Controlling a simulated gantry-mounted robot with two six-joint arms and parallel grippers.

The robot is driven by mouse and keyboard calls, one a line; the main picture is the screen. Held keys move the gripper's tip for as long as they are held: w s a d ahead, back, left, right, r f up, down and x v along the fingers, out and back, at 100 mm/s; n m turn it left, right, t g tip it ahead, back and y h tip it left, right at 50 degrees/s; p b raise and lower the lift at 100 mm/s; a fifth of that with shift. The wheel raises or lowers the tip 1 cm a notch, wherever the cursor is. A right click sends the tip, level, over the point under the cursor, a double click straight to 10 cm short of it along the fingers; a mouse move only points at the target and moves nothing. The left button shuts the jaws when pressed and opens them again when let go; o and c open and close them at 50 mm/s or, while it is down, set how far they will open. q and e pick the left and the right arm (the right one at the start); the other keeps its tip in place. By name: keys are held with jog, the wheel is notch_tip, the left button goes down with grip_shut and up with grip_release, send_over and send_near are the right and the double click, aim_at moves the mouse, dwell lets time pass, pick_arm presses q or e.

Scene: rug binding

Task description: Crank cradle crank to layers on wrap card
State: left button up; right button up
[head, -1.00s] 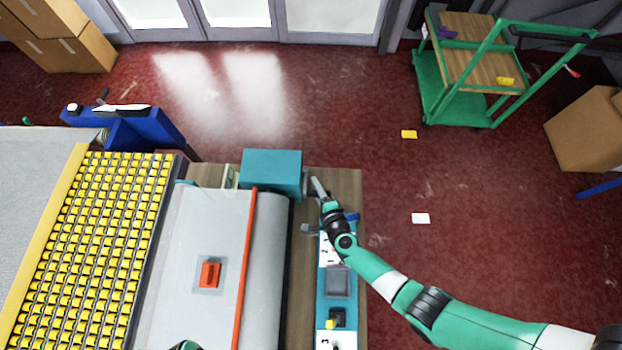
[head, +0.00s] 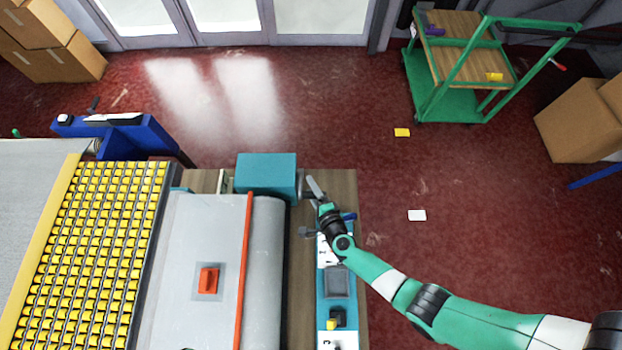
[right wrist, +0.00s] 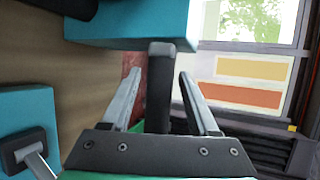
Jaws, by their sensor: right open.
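The teal cradle box (head: 266,174) stands at the far end of the wooden bench, beside the grey roll (head: 262,270). My right gripper (head: 314,190) is at the right side of this box. In the right wrist view my gripper's two fingers (right wrist: 160,75) are apart, with the dark crank handle (right wrist: 158,100) between them. A gap shows on each side of the handle. Which thing is the wrap card, I cannot tell. My left gripper is out of view.
A teal strip with numbered white labels (head: 337,340) runs along the bench. A yellow roller bed (head: 95,260) lies left. A green cart (head: 440,90) and cardboard box (head: 575,125) stand at the back right. The red floor between is mostly open.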

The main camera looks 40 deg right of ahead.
jog(key=p+v, duration=0.4)
jog(key=v, duration=0.7)
jog(key=shift+s, duration=0.1)
dwell(1.0)
